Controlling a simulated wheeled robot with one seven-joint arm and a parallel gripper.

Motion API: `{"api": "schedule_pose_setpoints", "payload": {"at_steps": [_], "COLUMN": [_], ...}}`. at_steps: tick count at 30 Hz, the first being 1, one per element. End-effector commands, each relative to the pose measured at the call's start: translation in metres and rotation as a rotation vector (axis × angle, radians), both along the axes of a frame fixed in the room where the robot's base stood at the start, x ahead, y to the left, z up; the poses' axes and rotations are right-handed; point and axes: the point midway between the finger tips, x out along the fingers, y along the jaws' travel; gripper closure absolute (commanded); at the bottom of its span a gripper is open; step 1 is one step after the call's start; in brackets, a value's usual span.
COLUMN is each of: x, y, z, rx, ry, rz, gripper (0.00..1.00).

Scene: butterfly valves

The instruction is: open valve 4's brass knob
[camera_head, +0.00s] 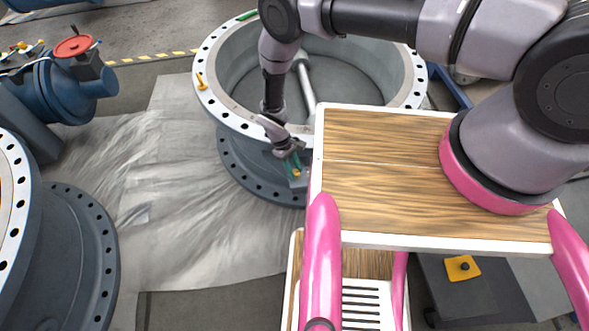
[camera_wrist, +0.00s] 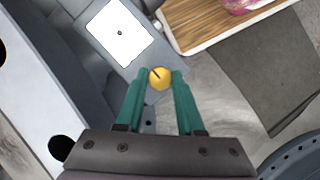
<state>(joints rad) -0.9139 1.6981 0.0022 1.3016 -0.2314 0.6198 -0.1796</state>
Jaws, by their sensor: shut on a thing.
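In the wrist view, a round brass knob (camera_wrist: 160,80) with a dark slot-like mark sits between the two green fingertips of my gripper (camera_wrist: 160,75). The fingers touch it from both sides, so my gripper is shut on it. In the head view, my gripper (camera_head: 294,165) reaches down to the side of a large grey flanged valve (camera_head: 240,126), just left of my wooden-topped body. The knob is only a small yellow spot (camera_head: 297,173) there, partly hidden by the fingers. No valve number is readable.
A white plate (camera_wrist: 120,33) lies beside the knob in the wrist view. A blue valve with a red handwheel (camera_head: 74,46) stands at the upper left, and another grey flange (camera_head: 80,255) at the lower left. A crumpled grey sheet (camera_head: 180,200) covers the open floor between.

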Motion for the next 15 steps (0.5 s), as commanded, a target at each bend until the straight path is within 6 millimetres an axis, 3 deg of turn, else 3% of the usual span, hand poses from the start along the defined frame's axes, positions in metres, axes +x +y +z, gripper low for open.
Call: {"api": "schedule_pose_setpoints", "payload": {"at_steps": [7, 8, 10, 15], "x": [0.0006, 0.0006, 0.0005, 0.0003], "y": [0.0002, 0.0002, 0.0003, 0.0002], "z": [0.0000, 0.0000, 0.0000, 0.0000], "rx": [0.001, 0.001, 0.001, 0.001], "ry": [-0.002, -0.002, -0.001, -0.001], "rz": [0.000, 0.000, 0.000, 0.000], "gripper": [1.00, 0.59, 0.33, 0.33]}}
